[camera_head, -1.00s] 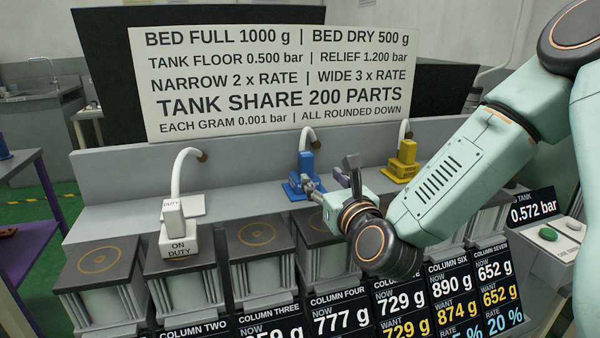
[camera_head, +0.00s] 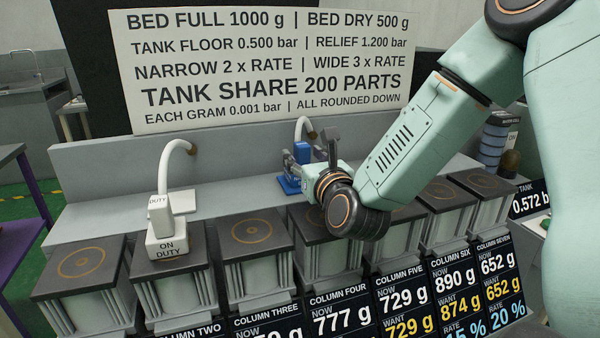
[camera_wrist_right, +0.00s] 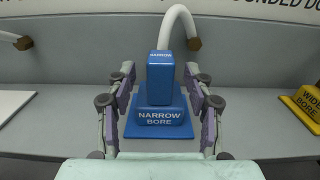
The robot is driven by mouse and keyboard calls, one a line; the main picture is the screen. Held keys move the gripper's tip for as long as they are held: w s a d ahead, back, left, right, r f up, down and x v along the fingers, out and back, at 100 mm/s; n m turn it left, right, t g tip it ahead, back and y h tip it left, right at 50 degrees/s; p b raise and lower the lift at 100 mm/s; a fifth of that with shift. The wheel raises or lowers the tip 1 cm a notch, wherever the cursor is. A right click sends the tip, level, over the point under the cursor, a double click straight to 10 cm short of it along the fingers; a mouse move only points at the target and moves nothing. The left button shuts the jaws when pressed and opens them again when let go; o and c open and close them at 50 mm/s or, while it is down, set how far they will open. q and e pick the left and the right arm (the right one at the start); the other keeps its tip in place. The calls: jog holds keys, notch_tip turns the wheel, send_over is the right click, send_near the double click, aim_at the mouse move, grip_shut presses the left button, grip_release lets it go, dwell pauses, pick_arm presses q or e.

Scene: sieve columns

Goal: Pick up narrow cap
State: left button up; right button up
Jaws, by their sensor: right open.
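The narrow cap (camera_head: 289,186) is a blue block on a flat blue plate. It stands upright on the grey ledge behind the columns, partly hidden by my right gripper (camera_head: 311,152). In the right wrist view the narrow cap (camera_wrist_right: 160,116) sits in the centre, labelled "NARROW BORE", with a white hose curving up behind it. My right gripper (camera_wrist_right: 160,80) is open, its fingers to the left and right of the cap's upright block. Contact with the cap cannot be made out. My left gripper is not in view.
A white cap (camera_head: 168,243) marked "ON DUTY" sits on column two. A yellow "WIDE BORE" cap (camera_wrist_right: 308,104) stands on the ledge to the right. Column tops with ring marks line the front. A large sign (camera_head: 262,70) stands behind the ledge.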

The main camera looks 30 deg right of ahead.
jog(key=shift+x, duration=1.4)
jog(key=shift+f, duration=0.1)
jog(key=shift+s, duration=0.1)
jog(key=shift+c, duration=0.2)
jog(key=shift+c, duration=0.7)
jog(key=c, duration=0.6)
grip_shut()
